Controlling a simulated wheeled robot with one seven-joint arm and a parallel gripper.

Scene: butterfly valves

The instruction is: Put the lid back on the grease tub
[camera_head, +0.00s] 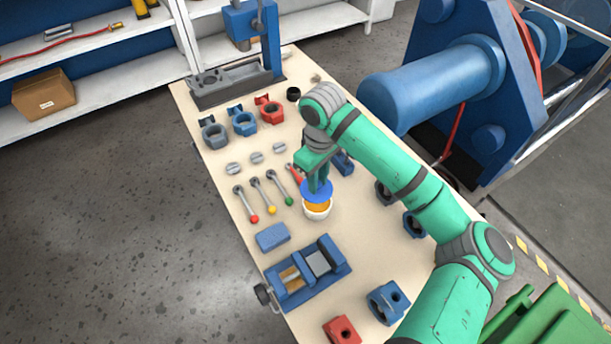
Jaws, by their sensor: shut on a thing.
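The grease tub (317,212) is a small white tub with orange-yellow grease showing inside. It stands on the workbench near the middle of the picture. My gripper (319,183) is shut on the round blue lid (316,193). The lid is over the back part of the tub's mouth, with grease visible below its front edge. It looks slightly above the rim, but I cannot tell whether it touches. The gripper's fingertips are partly merged with the lid in this view.
Several levers with coloured knobs (264,195) lie left of the tub. A blue box (272,237) and a blue vise (304,272) are in front. Valve bodies (243,123) stand behind. A dark valve part (414,224) is to the right, beyond bare workbench (362,235).

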